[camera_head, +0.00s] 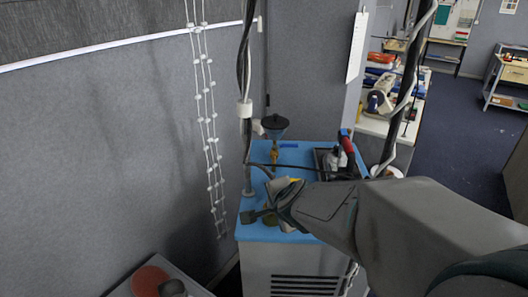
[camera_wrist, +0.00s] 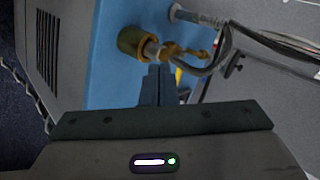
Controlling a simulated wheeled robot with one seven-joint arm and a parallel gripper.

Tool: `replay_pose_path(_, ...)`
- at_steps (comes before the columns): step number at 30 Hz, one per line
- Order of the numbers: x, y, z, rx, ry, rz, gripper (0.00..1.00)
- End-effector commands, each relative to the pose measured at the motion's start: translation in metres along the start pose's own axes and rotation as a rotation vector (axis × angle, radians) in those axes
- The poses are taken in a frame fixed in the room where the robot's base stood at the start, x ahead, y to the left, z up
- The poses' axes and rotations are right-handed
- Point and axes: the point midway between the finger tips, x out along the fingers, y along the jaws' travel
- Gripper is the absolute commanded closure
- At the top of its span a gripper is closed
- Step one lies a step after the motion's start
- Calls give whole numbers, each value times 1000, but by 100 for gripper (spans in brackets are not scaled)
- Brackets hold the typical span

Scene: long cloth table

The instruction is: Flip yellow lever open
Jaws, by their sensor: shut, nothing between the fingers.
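The yellow lever shows only as a small yellow patch (camera_wrist: 178,75) just right of my fingers in the wrist view, with the rest hidden behind them. In the head view a small yellow spot (camera_head: 295,180) shows at my gripper. Brass fittings (camera_wrist: 178,50) and a brass cylinder (camera_wrist: 132,42) stand on the blue top just beyond my fingertips. My gripper (camera_wrist: 157,70) is shut and empty, with its fingertips close to the fittings; contact cannot be told. In the head view my gripper (camera_head: 250,215) is over the front left of the blue machine top (camera_head: 258,232).
A funnel (camera_head: 275,124) on a brass fitting stands at the back of the machine. A red-handled item (camera_head: 346,145) and dark cables are at its right. White beaded strands (camera_head: 208,120) hang by the grey wall. A hose (camera_wrist: 195,17) runs near the fittings.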

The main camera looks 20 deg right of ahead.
Motion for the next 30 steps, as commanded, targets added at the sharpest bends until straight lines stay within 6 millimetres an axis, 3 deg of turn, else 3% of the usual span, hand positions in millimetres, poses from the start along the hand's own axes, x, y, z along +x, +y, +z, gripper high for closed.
replay_pose_path(3,-3,-8,-36,228,131,-15,100)
replay_pose_path(8,-3,-6,-57,369,223,-28,100)
replay_pose_path(22,3,-3,-61,384,233,-30,100)
replay_pose_path(30,43,1,-68,381,232,-30,100)
